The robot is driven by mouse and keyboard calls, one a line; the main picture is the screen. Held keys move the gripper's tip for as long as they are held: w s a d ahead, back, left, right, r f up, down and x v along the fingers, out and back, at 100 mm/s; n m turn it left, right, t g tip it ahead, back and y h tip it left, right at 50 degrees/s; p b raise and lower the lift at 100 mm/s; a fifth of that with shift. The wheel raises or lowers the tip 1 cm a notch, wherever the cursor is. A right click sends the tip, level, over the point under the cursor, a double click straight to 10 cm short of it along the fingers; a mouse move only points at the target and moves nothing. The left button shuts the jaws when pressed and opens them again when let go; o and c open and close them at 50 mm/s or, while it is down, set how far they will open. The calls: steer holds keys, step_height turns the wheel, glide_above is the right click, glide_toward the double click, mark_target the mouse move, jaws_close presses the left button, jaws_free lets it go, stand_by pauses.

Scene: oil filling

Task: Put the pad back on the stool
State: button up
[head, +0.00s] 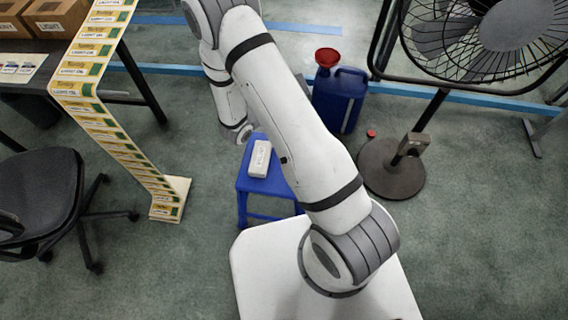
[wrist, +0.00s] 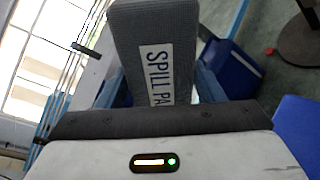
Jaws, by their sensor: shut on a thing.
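In the wrist view, my gripper (wrist: 158,92) is shut on a grey block-shaped pad (wrist: 153,25), with blue-grey fingers on both sides of it. The pad has a white label whose visible letters read "SPILL PA"; its lower end is hidden by the gripper housing. The blue stool (head: 283,186) stands just beyond my base in the head view, partly behind my arm. A pale block (head: 259,159) shows over its seat; I cannot tell whether it is the held pad or another thing. My gripper's fingers cannot be made out in the head view.
A blue jug (head: 340,100) with a red funnel (head: 328,57) stands behind the stool. A fan (head: 392,170) stands right of it. A label strip (head: 120,135) hangs from the table at left, near an office chair (head: 40,190).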

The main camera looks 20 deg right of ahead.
steer(key=s+d+f+m+g+y+b, duration=0.2)
steer(key=s+d+f+m+g+b, duration=0.1)
steer(key=s+f+m+g+b, duration=0.3)
steer(key=s+d+f+m+g+y+b, duration=0.3)
steer(key=s+f+m+g+b, duration=0.15)
steer(key=f+b, duration=0.35)
steer(key=w+a+f+m+y+b, duration=0.1)
steer(key=a+f+m+y+b, duration=0.1)
steer(key=f+b, duration=0.3)
steer(key=w+a+f+m+t+y+b, duration=0.1)
steer(key=a+f+m+y+b, duration=0.1)
steer(key=f+b, duration=0.4)
steer(key=w+a+f+m+t+y+b, duration=0.1)
steer(key=a+f+m+y+b, duration=0.1)
steer(key=f+m+b, duration=0.3)
steer(key=shift+w+a+f+y, duration=0.2)
steer(key=shift+a+f+y, duration=0.1)
steer(key=shift+y, duration=0.5)
steer(key=o, duration=0.9)
steer(key=shift+r, duration=0.1)
steer(key=shift+r, duration=0.1)
